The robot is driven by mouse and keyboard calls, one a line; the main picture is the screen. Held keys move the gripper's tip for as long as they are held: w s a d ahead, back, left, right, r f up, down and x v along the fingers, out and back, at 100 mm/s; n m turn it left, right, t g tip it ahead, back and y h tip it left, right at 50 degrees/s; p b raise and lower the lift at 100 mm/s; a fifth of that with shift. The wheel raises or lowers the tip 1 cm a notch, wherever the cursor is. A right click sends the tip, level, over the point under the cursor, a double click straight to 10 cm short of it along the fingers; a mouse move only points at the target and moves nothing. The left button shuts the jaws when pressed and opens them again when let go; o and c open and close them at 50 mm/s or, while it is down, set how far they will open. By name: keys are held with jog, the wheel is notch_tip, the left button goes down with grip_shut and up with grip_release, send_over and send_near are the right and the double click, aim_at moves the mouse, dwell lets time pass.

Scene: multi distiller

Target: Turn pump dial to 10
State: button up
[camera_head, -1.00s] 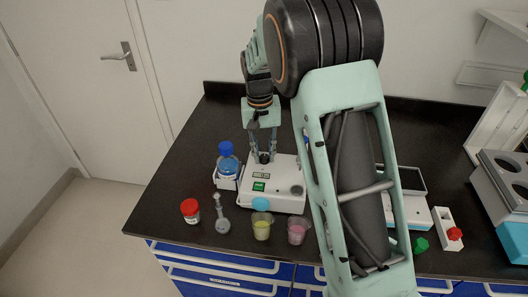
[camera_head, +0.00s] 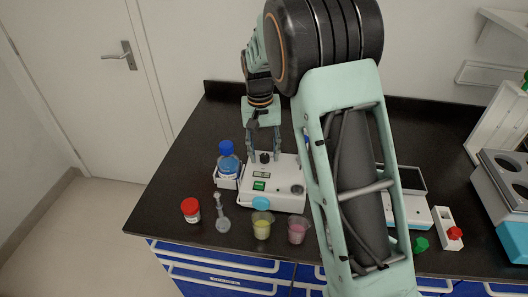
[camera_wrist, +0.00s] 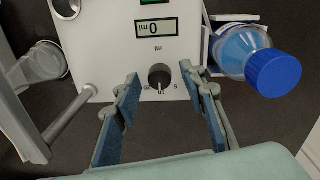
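The pump (camera_head: 284,198) is a white box on the dark bench with a small display (camera_wrist: 156,27) that reads 0 ml, upside down in the wrist view. Its black dial (camera_wrist: 159,76) sits on the top face, and in the head view the dial (camera_head: 265,157) is at the back. Small printed numbers surround it. Its white mark points down in the wrist view, towards the label that looks like 10. My gripper (camera_wrist: 160,84) is open, with one finger on either side of the dial. Gaps show between both fingers and the dial.
A blue-capped bottle (camera_head: 228,160) stands in a holder close to the pump's left side. A red-lidded jar (camera_head: 191,210), a flask (camera_head: 221,215), a yellow beaker (camera_head: 262,226) and a pink beaker (camera_head: 298,230) stand in front. My arm hides part of the bench to the right.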

aim_at(262, 156)
notch_tip(262, 156, up, 12)
jog(key=shift+a, duration=0.3)
dwell(0.3)
